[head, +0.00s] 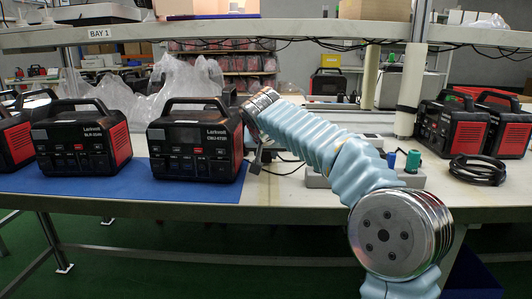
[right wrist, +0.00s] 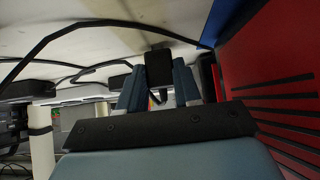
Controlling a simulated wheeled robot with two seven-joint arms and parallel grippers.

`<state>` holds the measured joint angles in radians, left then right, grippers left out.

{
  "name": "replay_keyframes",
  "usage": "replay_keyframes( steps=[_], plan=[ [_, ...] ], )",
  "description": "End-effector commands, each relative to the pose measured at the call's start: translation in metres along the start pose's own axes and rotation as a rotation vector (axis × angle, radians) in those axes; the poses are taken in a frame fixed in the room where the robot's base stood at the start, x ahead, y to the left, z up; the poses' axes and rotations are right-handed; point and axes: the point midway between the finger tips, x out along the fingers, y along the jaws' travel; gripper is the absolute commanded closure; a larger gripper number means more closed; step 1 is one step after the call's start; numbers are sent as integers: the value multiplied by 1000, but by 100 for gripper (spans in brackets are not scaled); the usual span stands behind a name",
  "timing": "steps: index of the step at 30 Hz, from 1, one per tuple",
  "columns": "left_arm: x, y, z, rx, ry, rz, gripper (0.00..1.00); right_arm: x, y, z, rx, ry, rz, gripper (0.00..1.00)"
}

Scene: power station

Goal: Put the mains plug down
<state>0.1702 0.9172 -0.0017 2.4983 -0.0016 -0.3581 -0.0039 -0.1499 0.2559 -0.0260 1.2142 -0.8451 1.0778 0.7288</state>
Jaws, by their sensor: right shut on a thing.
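The black mains plug (right wrist: 159,67) is between the two blue-grey fingers of my right gripper (right wrist: 159,88) in the right wrist view. The gripper is shut on it. In the head view my right arm reaches in from the lower right, and a small dark part, likely the plug or gripper (head: 257,160), shows beside the right side of the middle power station (head: 195,146). Whether the plug touches the table is hidden. The station's red side panel (right wrist: 275,80) is close on the right in the wrist view. My left gripper is not in view.
More power stations stand left (head: 82,143) and at the right back (head: 452,128). A blue mat (head: 150,190) lies under the left ones. A coiled black cable (head: 478,170) lies at the right. Blue and green plugs stand near my arm. White tabletop (head: 285,192) is bare in front.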

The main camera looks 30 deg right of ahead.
Motion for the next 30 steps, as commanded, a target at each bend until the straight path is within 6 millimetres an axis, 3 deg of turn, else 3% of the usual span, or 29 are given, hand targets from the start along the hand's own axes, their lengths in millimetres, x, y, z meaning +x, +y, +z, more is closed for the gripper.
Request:
replay_keyframes(
  steps=[6,7,11,23,30],
  plan=[
    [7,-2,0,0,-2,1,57,6,0,6,0,0,-1,100],
    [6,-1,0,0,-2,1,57,4,0,5,0,0,-1,62],
    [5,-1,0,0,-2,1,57,4,0,5,0,0,0,42],
    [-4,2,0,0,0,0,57,-3,0,-3,0,0,0,41],
    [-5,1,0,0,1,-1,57,-54,-1,-2,-1,3,-5,41]
  ],
)
